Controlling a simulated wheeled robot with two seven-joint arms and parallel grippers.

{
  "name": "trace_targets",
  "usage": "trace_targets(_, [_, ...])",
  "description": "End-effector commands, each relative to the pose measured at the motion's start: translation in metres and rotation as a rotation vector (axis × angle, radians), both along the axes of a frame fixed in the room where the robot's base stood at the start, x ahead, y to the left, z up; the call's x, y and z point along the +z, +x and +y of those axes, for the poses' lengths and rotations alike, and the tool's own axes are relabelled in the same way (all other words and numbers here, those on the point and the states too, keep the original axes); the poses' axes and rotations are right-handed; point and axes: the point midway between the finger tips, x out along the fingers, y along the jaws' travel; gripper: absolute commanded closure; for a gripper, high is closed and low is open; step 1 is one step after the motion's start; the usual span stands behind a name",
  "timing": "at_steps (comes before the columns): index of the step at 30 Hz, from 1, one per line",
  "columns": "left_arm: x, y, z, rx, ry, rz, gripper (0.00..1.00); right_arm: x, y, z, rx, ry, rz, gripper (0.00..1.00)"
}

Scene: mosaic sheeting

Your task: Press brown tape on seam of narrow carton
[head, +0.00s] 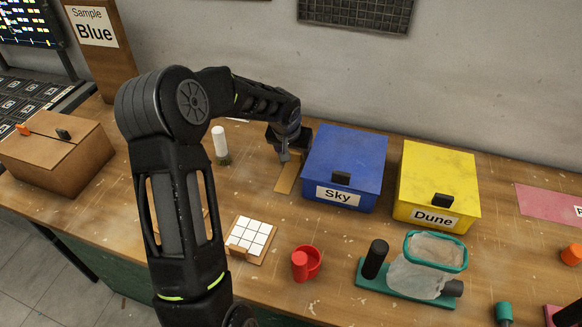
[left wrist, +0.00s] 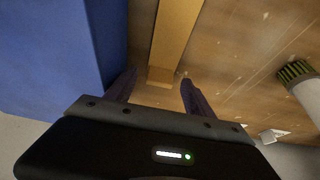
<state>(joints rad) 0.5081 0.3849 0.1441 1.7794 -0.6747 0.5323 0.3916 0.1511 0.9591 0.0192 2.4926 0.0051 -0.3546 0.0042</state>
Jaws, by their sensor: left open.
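A flat brown strip, which looks like the brown tape (head: 286,177), lies on the wooden table just left of the blue Sky box. It also shows in the left wrist view (left wrist: 176,38), running away from between the fingers. My left gripper (head: 285,156) is open and empty over the strip's far end; its two fingers (left wrist: 156,84) stand either side of that end. I cannot tell whether they touch the table. A brown carton (head: 75,166) with a seam along its top sits at the far left, well away from the gripper. My right gripper is out of view.
The blue Sky box (head: 347,150) stands close right of my left gripper, with the yellow Dune box (head: 437,172) beyond. A white cylinder (head: 219,141) stands left of it. A white tile sheet (head: 250,236), red cup (head: 313,258) and teal stand (head: 400,288) lie nearer.

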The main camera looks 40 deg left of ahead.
Motion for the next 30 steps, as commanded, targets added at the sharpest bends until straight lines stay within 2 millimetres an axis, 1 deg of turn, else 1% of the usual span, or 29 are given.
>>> trace_targets(3, [0.0002,0.0,-0.0001,0.0,0.0,0.0,0.38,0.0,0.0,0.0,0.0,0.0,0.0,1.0])
trace_targets(4, [0.0002,0.0,-0.0001,0.0,0.0,0.0,0.4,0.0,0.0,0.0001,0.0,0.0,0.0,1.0])
trace_targets(26, [0.0002,0.0,-0.0001,0.0,0.0,0.0,1.0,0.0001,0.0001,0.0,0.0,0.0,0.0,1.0])
trace_targets(30, [0.0002,0.0,-0.0001,0.0,0.0,0.0,1.0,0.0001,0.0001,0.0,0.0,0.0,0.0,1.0])
